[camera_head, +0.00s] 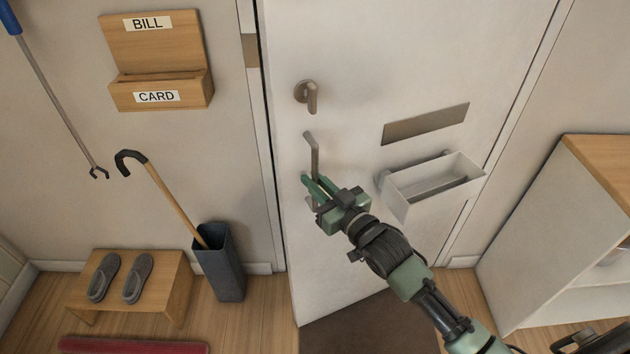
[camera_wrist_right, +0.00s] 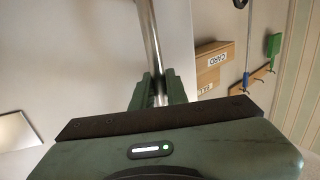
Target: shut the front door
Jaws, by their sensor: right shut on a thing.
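The front door (camera_head: 350,50) is white and stands partly open into the room. Its lower left corner juts out past the wall line, and its right side lies by the frame. A grey vertical pull handle (camera_head: 315,155) is on the door near its left edge, below a round lock with a thumb turn (camera_head: 311,97). My right gripper (camera_head: 316,190) is shut on the lower part of this handle. In the right wrist view the handle bar (camera_wrist_right: 149,35) runs between the green fingers (camera_wrist_right: 160,88). My left gripper is not in view.
A letter basket (camera_head: 407,194) hangs on the door below a mail slot (camera_head: 425,124). Left of the doorway stand an umbrella bin (camera_head: 222,270) with a cane and a small bench (camera_head: 172,285) with slippers. A dark mat (camera_head: 370,328) lies beneath the door. A white shelf (camera_head: 550,240) stands right.

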